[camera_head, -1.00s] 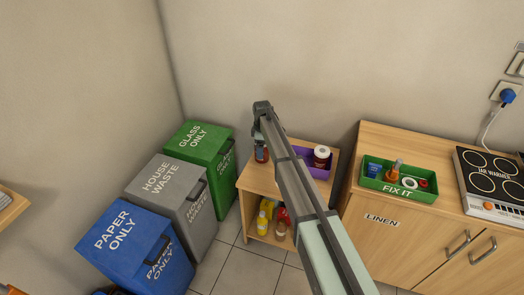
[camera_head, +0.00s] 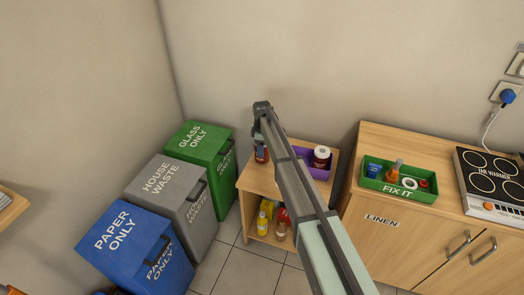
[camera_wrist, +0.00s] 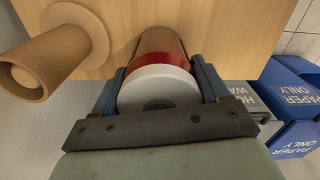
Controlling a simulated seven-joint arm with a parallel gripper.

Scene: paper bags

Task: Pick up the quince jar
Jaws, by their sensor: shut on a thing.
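My gripper (camera_wrist: 159,72) is shut on a red and amber jar with a white lid (camera_wrist: 158,88), one dark finger on each side of it. In the head view the jar (camera_head: 261,154) shows below my gripper at the left of the small wooden cabinet top, partly hidden by my arm. No label on it is readable, so I cannot tell whether it is the quince jar. A second dark red jar with a white lid (camera_head: 321,156) is in the purple tray (camera_head: 318,173) on the right.
A tan cylindrical thing on a round base (camera_wrist: 52,60) stands close beside the jar. Bottles (camera_head: 264,222) fill the cabinet's lower shelf. Green (camera_head: 197,142), grey (camera_head: 165,183) and blue (camera_head: 127,236) bins stand left; a green FIX IT tray (camera_head: 400,192) sits right.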

